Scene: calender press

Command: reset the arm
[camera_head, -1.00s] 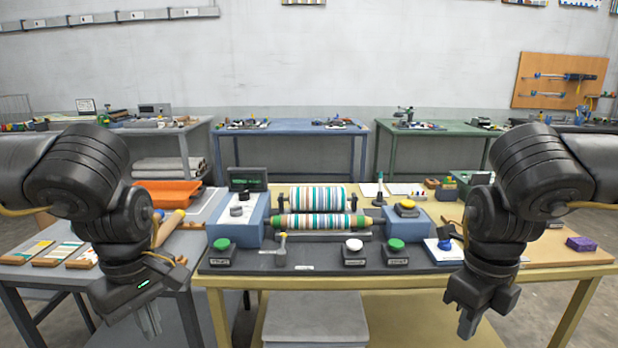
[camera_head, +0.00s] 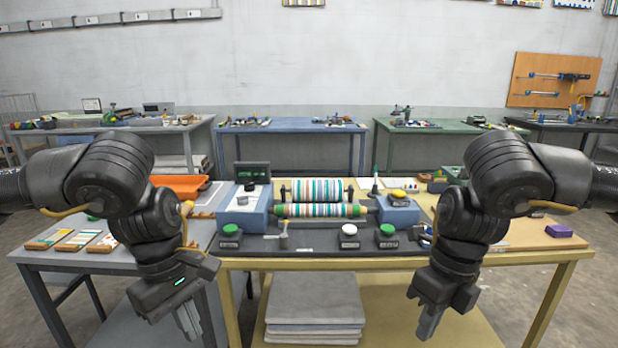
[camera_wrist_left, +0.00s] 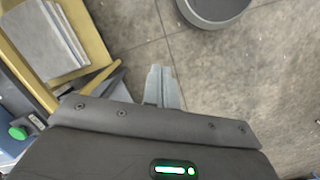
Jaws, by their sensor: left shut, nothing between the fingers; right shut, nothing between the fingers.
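My left gripper (camera_head: 190,322) hangs at the lower left of the head view, in front of the grey side table, with its fingers together and empty. In the left wrist view its closed fingers (camera_wrist_left: 163,88) point over the bare floor. My right gripper (camera_head: 428,322) hangs in front of the yellow table's front edge, fingers together and empty. The calender press (camera_head: 319,210), with two striped rollers between blue-grey housings, stands on the table between my arms. Neither gripper touches anything.
The yellow table (camera_head: 530,257) carries green buttons (camera_head: 230,230), a white button (camera_head: 349,230) and a purple block (camera_head: 560,231). The grey table (camera_head: 110,262) holds striped sample boards and an orange tray (camera_head: 180,186). Grey slabs (camera_head: 314,300) lie stacked below.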

